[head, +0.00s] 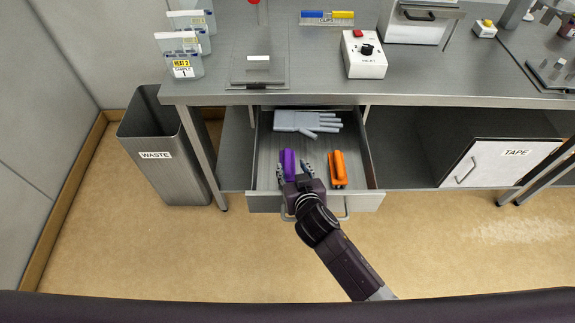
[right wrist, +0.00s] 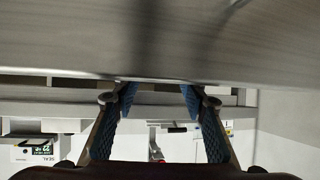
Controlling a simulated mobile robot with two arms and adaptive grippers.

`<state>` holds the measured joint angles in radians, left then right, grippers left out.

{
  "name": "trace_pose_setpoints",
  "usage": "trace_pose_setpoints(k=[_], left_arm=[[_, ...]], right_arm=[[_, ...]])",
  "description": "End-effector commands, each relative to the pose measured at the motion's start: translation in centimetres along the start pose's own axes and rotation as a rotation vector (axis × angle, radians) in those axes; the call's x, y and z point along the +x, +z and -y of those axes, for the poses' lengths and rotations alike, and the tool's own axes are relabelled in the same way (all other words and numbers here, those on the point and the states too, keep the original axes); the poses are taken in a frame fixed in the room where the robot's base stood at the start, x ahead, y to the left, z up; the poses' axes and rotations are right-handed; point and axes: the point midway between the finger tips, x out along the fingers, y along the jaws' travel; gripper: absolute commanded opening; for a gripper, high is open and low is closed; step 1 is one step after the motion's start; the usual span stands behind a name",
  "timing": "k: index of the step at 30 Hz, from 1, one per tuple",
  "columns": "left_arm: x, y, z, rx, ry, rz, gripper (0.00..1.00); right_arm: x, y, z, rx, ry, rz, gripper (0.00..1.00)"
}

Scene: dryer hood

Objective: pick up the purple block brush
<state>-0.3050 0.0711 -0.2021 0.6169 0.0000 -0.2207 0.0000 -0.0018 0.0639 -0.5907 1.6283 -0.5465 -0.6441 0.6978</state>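The purple block brush (head: 288,161) lies in the left part of an open drawer (head: 262,150) in the head view, its long side pointing away from me. My right gripper (head: 294,170) is over the drawer's front part, at the near end of the brush. Its fingers are spread, one left of the brush and one to its right. In the right wrist view the gripper (right wrist: 158,93) is open, with nothing between its blue-padded fingers; the brush does not show there. I cannot tell the height of the fingers above the brush. My left gripper is not in view.
An orange block brush (head: 337,168) lies to the right in the drawer. A grey glove (head: 305,122) lies at the back, near the bench edge (head: 420,97) above. A waste bin (head: 160,160) stands at the left. The floor in front is clear.

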Motion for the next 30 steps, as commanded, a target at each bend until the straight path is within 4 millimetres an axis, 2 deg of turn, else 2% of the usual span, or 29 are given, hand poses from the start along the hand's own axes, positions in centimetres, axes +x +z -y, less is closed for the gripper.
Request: trace_pose_setpoints(k=[9,20,30], left_arm=[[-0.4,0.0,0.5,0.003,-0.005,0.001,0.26],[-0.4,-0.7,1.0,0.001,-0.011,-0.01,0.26],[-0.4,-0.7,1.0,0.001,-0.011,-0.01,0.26]], right_arm=[[3.8,0.3,0.4,-0.002,0.001,0.0,0.4],[4.4,0.4,0.5,0.0,0.0,0.0,0.4],[4.4,0.4,0.4,0.0,0.0,0.0,0.02]])
